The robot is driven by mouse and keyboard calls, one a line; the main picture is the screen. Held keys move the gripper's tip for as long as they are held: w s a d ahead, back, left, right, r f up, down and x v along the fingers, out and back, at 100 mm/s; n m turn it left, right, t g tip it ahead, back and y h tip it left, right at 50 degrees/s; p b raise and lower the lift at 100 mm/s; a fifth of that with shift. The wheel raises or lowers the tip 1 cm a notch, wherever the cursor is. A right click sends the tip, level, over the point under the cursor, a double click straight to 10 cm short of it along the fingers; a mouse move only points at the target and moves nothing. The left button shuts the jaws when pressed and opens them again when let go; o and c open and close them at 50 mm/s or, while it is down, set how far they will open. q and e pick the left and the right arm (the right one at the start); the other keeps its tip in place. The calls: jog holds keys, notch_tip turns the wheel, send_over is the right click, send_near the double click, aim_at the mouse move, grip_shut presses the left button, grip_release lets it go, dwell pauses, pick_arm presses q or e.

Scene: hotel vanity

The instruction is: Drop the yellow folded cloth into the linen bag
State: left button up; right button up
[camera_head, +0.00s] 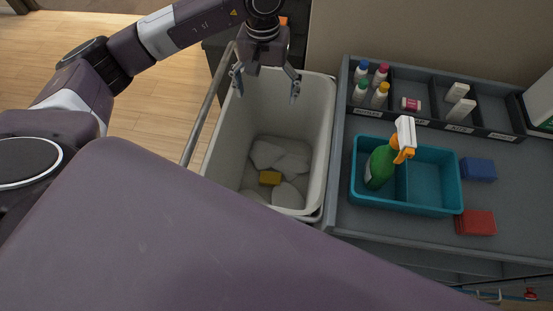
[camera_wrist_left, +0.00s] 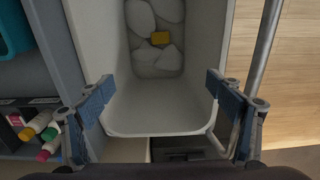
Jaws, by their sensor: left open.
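The yellow folded cloth (camera_head: 270,178) lies inside the linen bag (camera_head: 325,130), a deep off-white open-topped bin, on top of pale rounded bundles at the bottom. In the left wrist view the cloth (camera_wrist_left: 160,38) also shows among the bundles, inside the bin's pale walls (camera_wrist_left: 150,105). My left gripper (camera_head: 266,88) is above the far end of the bag, pointing down, with its fingers wide apart and nothing between them. Its two fingers (camera_wrist_left: 162,105) also show spread in the left wrist view. My right gripper is not in view.
To the right is a grey counter with a teal caddy (camera_head: 433,208) holding a green spray bottle (camera_head: 381,166). A blue folded cloth (camera_head: 478,169) and a red one (camera_head: 475,222) lie beside it. A divided tray (camera_head: 505,134) with small bottles stands behind. A metal rail (camera_head: 207,105) runs left of the bag.

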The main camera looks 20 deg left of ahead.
pick_arm(q)
notch_tip(320, 180, up, 6)
jog(key=shift+f, duration=0.1)
dwell(0.6)
